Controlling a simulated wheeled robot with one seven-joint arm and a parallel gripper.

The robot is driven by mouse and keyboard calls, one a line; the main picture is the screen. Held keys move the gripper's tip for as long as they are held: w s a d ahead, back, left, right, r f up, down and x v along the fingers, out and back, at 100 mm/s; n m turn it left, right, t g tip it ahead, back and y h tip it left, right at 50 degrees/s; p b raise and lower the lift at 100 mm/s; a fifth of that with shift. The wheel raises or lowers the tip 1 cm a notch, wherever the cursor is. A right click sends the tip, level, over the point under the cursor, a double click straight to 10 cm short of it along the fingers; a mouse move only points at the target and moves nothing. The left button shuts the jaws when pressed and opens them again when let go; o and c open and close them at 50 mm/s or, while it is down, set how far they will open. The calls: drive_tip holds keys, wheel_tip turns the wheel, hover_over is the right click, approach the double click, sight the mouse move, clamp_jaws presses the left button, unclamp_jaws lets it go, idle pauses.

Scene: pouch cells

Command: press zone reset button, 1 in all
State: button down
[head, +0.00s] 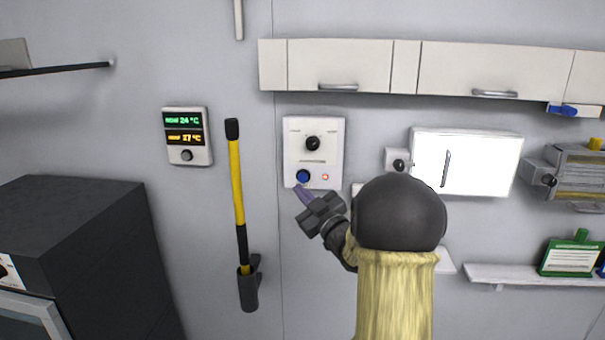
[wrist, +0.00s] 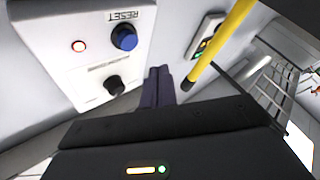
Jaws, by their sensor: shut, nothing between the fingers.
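The reset button is a round blue knob (head: 303,176) at the lower left of a white wall panel (head: 330,140).
A yellow and black pole (head: 237,190) stands in a wall holder left of the panel. A temperature display (head: 187,136) hangs further left. Cabinets (head: 340,66) run above, and a white box (head: 465,162) is to the right. A dark cabinet (head: 80,240) stands at lower left.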

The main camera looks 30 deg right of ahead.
sight(303, 177)
drive_tip(key=shift+w+d, duration=0.5)
drive_tip(key=shift+w, duration=0.25)
drive_tip(key=shift+w+d, duration=0.5)
drive_tip(key=shift+w, duration=0.25)
drive_tip(key=shift+w, duration=0.1)
drive_tip(key=shift+s, duration=0.25)
drive_tip(key=shift+w, duration=0.2)
idle(0.4)
drive_tip(key=shift+w+d+b, duration=0.25)
drive_tip(key=shift+w+b, duration=0.05)
drive_tip(key=shift+b, duration=0.15)
